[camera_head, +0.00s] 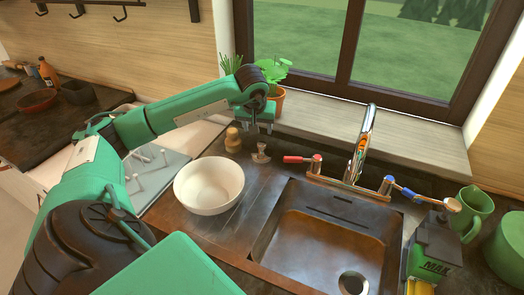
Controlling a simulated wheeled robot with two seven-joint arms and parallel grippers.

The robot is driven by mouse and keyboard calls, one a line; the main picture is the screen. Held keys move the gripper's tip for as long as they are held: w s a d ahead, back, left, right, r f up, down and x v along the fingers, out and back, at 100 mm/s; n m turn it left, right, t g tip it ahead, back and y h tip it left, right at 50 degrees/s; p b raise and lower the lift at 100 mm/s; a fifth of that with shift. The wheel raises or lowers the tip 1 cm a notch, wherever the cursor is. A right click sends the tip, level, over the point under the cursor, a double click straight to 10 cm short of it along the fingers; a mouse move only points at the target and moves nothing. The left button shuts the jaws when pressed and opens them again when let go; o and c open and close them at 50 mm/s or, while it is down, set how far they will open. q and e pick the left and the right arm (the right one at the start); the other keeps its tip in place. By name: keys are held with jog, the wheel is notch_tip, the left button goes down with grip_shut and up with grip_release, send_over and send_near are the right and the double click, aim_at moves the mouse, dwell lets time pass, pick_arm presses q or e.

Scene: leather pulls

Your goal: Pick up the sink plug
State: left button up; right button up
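My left arm reaches in from the left, and its gripper (257,127) points down over the back of the counter, left of the sink. A small pale, knobbed piece (261,154) stands on the counter just below the gripper, apart from it; it may be the sink plug, but it is too small to be sure. The gripper's fingers are small and dark, and I cannot tell how far apart they are. The sink (325,232) is empty, with its round drain (353,283) uncovered at the front. My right gripper is not in view.
A tan wooden-looking item (233,140) stands left of the pale piece. A white bowl (209,186) sits in front. The tap (365,145) rises behind the sink, with a red handle (299,159) at left. Potted plants (276,99) stand behind the gripper by the window.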

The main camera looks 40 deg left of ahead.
aim_at(262, 143)
pick_arm(q)
jog(key=x, duration=0.4)
jog(key=shift+f+p, duration=0.2)
jog(key=shift+p, duration=0.15)
jog(key=shift+w+f, duration=0.15)
jog(key=shift+f, duration=0.05)
jog(key=p+x, duration=0.1)
jog(key=x, duration=0.1)
jog(key=p+x, duration=0.1)
jog(key=x, duration=0.1)
jog(key=shift+w+d+f, duration=0.15)
jog(key=shift+w+f, duration=0.05)
jog(key=shift+f, duration=0.2)
jog(key=c, duration=1.1)
jog(key=shift+o, duration=0.2)
jog(key=shift+r, duration=0.1)
